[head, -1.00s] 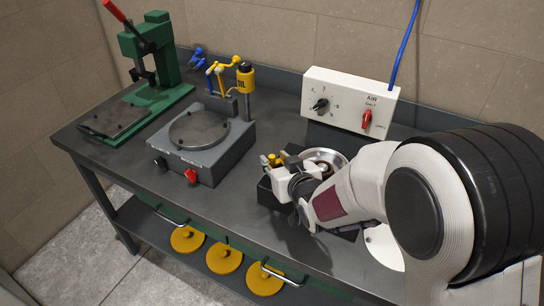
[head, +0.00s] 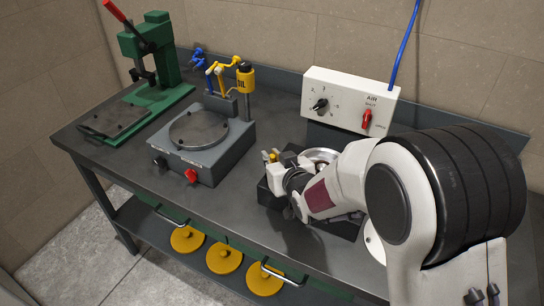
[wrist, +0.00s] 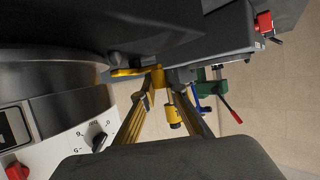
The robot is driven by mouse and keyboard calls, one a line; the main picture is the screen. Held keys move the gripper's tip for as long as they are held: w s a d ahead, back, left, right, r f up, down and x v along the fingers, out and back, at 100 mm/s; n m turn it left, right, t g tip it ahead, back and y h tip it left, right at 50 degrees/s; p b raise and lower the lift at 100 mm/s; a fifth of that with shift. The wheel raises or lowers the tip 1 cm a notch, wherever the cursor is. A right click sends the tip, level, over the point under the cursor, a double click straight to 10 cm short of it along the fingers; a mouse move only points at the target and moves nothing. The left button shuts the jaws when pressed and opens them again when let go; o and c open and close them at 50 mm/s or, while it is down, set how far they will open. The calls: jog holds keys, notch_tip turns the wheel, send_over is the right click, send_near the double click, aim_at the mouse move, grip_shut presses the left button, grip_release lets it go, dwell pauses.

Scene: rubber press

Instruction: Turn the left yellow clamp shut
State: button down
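The left yellow clamp (wrist: 134,72) shows in the wrist view as a yellow bar with an upright end, against the dark press body (wrist: 140,25). In the head view, a small yellow part (head: 273,157) shows at the left side of the black press base (head: 266,194), beside my gripper (head: 274,170). In the wrist view my gripper (wrist: 164,94) is open, its two fingers apart. The clamp's upright end is at the fingertips, seemingly between them; contact cannot be told. My wrist and arm hide much of the press and any other clamp in the head view.
A white AIR control box (head: 350,98) stands behind the press. To the left are a grey unit with a round plate (head: 198,130), a yellow oil can (head: 246,78) and a green lever press (head: 158,50). The bench top (head: 225,205) is clear between the grey unit and the press.

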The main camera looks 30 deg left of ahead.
jog(key=shift+d+r+n+g+y, duration=0.2)
jog(key=shift+n+g+y, duration=0.6)
jog(key=shift+n+g, duration=0.15)
jog(key=shift+s+d+n+g+y, duration=0.1)
jog(key=shift+d+n+g+y, duration=0.2)
jog(key=shift+n+g, duration=0.4)
jog(key=shift+d+n+g+y, duration=0.1)
jog(key=shift+n+g+y, duration=0.3)
jog(key=shift+n+g, duration=0.25)
jog(key=c, duration=2.2)
grip_release()
jog(key=shift+o, duration=0.9)
jog(key=shift+f, duration=0.1)
jog(key=shift+s+d, duration=0.1)
jog(key=shift+d, duration=0.05)
jog(key=shift+v, duration=5.85)
